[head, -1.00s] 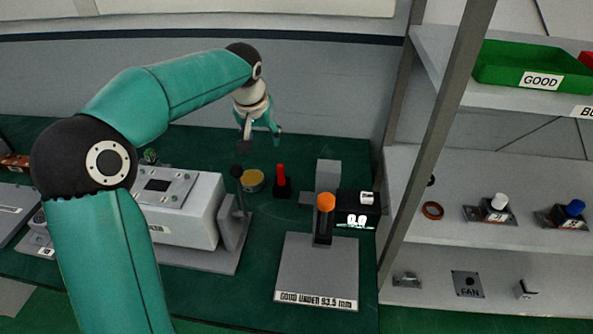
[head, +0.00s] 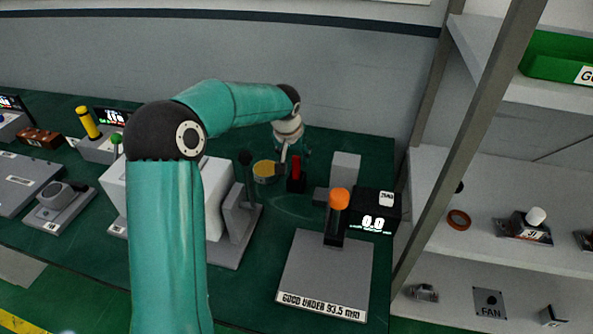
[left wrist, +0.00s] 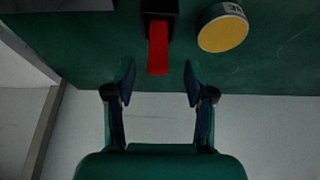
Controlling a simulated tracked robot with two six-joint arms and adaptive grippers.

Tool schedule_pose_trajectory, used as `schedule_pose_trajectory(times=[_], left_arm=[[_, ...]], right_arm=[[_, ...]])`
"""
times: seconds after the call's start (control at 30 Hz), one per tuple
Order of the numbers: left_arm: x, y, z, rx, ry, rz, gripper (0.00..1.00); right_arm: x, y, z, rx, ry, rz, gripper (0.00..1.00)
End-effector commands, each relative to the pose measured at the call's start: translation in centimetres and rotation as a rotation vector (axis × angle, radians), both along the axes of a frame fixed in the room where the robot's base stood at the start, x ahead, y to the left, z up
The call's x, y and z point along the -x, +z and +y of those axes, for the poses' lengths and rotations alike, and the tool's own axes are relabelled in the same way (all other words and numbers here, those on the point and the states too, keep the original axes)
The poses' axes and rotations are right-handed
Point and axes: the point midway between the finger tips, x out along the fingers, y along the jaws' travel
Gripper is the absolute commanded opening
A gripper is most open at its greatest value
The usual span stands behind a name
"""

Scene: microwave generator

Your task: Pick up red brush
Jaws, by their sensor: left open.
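The red brush (head: 296,167) stands with its red handle up in a black holder (head: 296,186) on the green bench. My left gripper (head: 292,158) is close behind the handle, partly hidden in the head view. In the left wrist view the red handle (left wrist: 158,48) lies just ahead of the open fingers (left wrist: 159,78), roughly centred between them. The fingertips appear apart from the handle, with nothing between them. My right gripper is in neither view.
A round tin with a yellow top (head: 264,171) stands just left of the brush. It also shows in the left wrist view (left wrist: 222,32). A gauge stand with an orange knob (head: 339,199) and a black display (head: 371,211) are to the right. Shelves (head: 480,232) stand at far right.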

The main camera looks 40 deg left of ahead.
Motion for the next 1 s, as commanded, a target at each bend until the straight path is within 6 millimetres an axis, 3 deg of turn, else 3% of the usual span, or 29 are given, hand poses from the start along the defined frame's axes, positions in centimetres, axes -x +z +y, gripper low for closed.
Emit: schedule_pose_trajectory(times=[0.27,0.6,0.87,1.0], left_arm=[[-0.7,-1.6,0.3,0.0,0.0,0.0,0.54],[-2.4,-5.5,0.9,0.001,-0.001,0.001,0.54],[-2.6,-5.9,0.9,0.0,-0.004,-0.002,0.54],[-2.7,-5.9,0.8,0.0,-0.004,-0.001,0.34]], right_arm=[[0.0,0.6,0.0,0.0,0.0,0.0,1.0],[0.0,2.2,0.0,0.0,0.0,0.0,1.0],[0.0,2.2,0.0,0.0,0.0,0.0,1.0],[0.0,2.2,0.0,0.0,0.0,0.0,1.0]])
